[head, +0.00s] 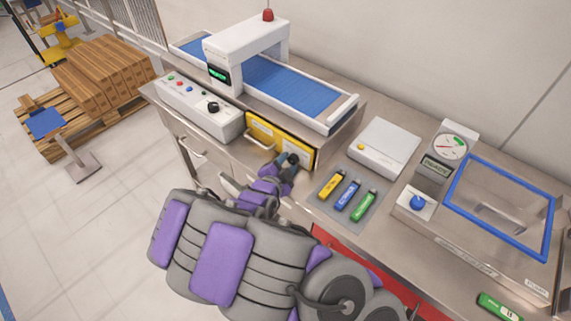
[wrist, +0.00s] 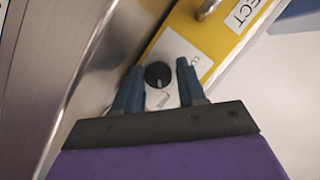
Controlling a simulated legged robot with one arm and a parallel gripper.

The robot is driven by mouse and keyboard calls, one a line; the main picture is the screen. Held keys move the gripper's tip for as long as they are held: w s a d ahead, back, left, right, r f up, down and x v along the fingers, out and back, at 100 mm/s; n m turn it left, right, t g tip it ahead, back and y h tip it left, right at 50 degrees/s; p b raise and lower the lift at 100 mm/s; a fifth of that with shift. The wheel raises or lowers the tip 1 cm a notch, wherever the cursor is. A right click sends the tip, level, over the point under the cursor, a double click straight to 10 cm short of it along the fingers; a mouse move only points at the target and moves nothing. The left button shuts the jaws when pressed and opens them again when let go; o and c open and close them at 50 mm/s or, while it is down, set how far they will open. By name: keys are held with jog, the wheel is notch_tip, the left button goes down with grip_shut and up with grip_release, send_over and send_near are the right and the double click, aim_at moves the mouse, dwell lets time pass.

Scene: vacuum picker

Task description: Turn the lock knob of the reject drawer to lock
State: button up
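The reject drawer (head: 264,138) has a yellow front below the conveyor in the head view. Its yellow front (wrist: 218,35) also fills the upper middle of the wrist view, with a label ending in "ECT". The black lock knob (wrist: 158,75) sits on a white plate at the drawer's end, with a pale pointer mark on it. My gripper (wrist: 157,80) is open, its two blue-grey fingers on either side of the knob, with gaps showing on both sides. In the head view my gripper (head: 289,160) is at the drawer's right end and hides the knob.
A control box (head: 200,108) with buttons and a black dial stands left of the drawer. The conveyor (head: 285,85) with its scanner arch is above. Yellow, blue and green items (head: 347,193) lie on a grey mat to the right. A drawer handle (wrist: 205,8) juts near the fingers.

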jog(key=shift+d+r, duration=0.15)
jog(key=shift+d, duration=0.45)
jog(key=shift+c, duration=1.4)
jog(key=c, duration=0.3)
jog(key=shift+a, duration=0.1)
jog(key=shift+c, duration=0.3)
